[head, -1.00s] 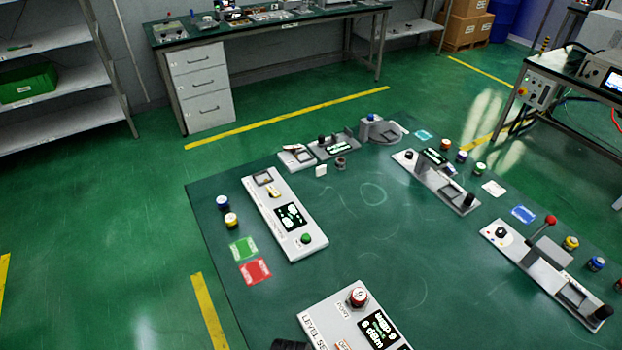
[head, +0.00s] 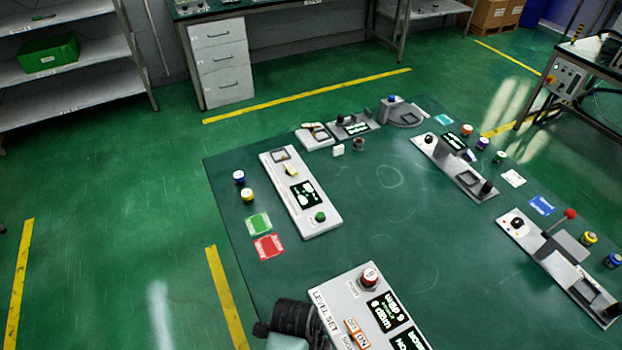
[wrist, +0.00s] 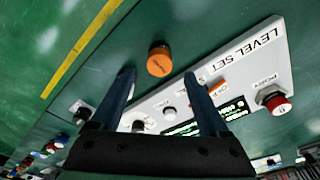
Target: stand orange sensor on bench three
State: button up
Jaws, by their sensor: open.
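An orange-topped, dark-sided round piece (wrist: 159,60) stands on the green surface in the wrist view, beside the panel marked LEVEL SET (wrist: 240,70). It lies just beyond and between my two fingertips. My gripper (wrist: 158,78) is open and nothing is held; I cannot tell its height above the surface. The LEVEL SET panel shows at the bottom of the head view (head: 328,296), with a dark part that seems to be my arm covering its left side. The orange piece is not visible there. No label reading bench three is legible.
The green table (head: 370,225) carries a long panel at left (head: 325,222), a tilted-screen unit (head: 475,182) and a red-lever unit (head: 535,235) at right. Small capped cylinders stand along the edges. Green (head: 258,224) and red (head: 268,246) cards lie at left. The table's middle is clear.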

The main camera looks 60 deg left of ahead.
notch_tip(320, 180, up, 6)
jog(key=shift+s+a+r, duration=0.25)
jog(key=shift+s+a, duration=0.1)
jog(key=w+a+r+n+t+y, duration=0.1)
jog(key=w+a+r+t+y, duration=0.1)
jog(key=w+r, duration=0.45)
jog(key=w+a+r+n+t+y, duration=0.1)
jog(key=w+a+r+t+y, duration=0.15)
jog(key=w+r, duration=0.4)
jog(key=w+d+r+n+t+y, duration=0.1)
jog(key=w+d+r+t, duration=0.25)
jog(key=w+r, duration=0.5)
jog(key=w+d+r+n+t, duration=0.2)
jog(key=w+r+t, duration=0.25)
jog(key=r, duration=0.75)
jog(key=w+d+r+n+t, duration=0.1)
jog(key=d+r+t, duration=0.5)
jog(key=r, duration=0.9)
jog(key=s+d+r+n+t+h, duration=0.2)
jog(key=s+d+r+t, duration=0.2)
jog(key=r, duration=0.6)
jog(key=s+d+r+n+t+h, duration=0.1)
jog(key=s+d+r+t+h, duration=0.1)
jog(key=s+d+r, duration=0.5)
notch_tip(320, 180, up, 4)
jog(key=shift+d+f+n+t, duration=0.1)
jog(key=shift+d+n+t, duration=0.3)
jog(key=shift+d+t, duration=0.4)
